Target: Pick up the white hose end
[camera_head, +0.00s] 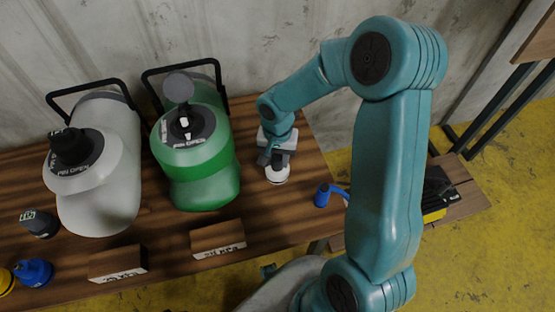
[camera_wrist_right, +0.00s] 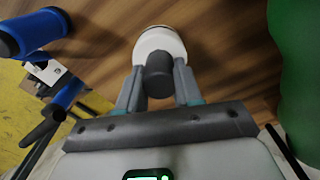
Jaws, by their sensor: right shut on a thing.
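I cannot tell whether the white ring touches the table. My left gripper is not in view.
A blue hose end (camera_head: 322,194) is near the right edge. Two labelled blocks (camera_head: 218,238) (camera_head: 118,263) and dark, blue and yellow caps (camera_head: 33,271) lie in front.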

